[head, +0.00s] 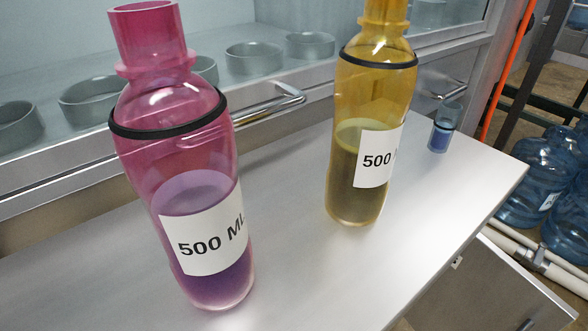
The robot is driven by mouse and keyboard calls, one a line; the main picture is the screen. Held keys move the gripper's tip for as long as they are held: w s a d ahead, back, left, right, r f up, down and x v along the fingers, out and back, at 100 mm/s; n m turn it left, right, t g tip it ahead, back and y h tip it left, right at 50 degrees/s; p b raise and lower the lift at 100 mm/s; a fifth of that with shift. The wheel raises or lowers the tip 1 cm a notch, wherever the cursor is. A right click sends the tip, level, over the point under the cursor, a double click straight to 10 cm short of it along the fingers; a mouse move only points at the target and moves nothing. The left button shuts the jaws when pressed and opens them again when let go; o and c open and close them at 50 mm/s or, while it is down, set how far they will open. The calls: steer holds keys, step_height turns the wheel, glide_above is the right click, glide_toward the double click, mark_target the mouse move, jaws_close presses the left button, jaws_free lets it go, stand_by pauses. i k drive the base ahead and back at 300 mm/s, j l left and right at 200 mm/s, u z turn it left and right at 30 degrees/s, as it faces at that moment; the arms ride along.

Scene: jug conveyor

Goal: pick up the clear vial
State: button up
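A small clear vial (446,126) stands upright on the metal table near its far right end, close to the cabinet front. Its lower part looks dark blue, either a label or its contents. It is small in the head view, so its details are hard to tell. Nothing touches it. My gripper is not in the head view.
A large pink bottle (175,150) marked 500 stands at the front left of the table (300,250). A yellow bottle (365,115) stands between it and the vial. A cabinet handle (268,107) juts out behind. Blue jugs (530,180) sit lower right, beyond the table edge.

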mark_target(446, 122)
steer(key=k+l, duration=0.8)
steer(key=l, duration=0.1)
